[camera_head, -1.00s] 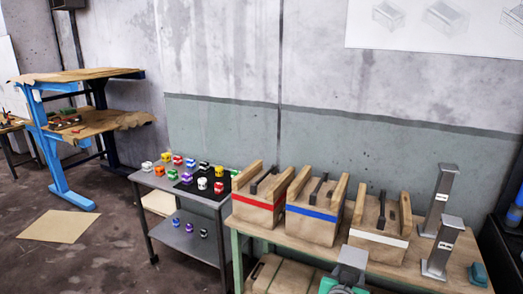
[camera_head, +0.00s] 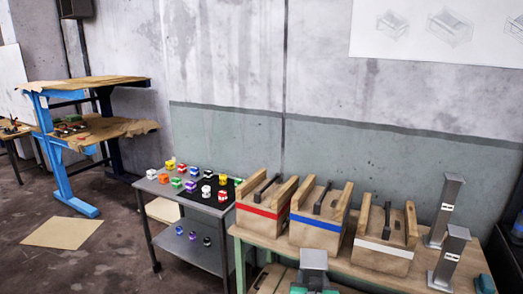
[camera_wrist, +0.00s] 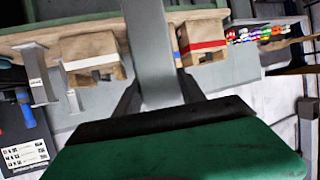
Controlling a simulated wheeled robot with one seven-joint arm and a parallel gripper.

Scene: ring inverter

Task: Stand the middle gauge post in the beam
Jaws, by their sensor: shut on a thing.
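My gripper (camera_wrist: 160,100) is shut on a grey metal gauge post (camera_wrist: 150,45), which runs up the middle of the wrist view. In the head view the held post's top (camera_head: 313,259) shows at the bottom edge, in front of the workbench. Its lower part is out of that view. Two other grey posts with small label plates stand upright at the bench's right end, a farther one (camera_head: 446,205) and a nearer one (camera_head: 449,258). They also show at the left of the wrist view. I cannot make out the beam in these frames.
Wooden boxes with red (camera_head: 263,212), blue (camera_head: 316,223) and white (camera_head: 382,251) bands stand on the workbench (camera_head: 341,268). A grey cart (camera_head: 205,202) with several small coloured pieces stands to its left. Open floor lies farther left, with a flat tan sheet (camera_head: 62,232).

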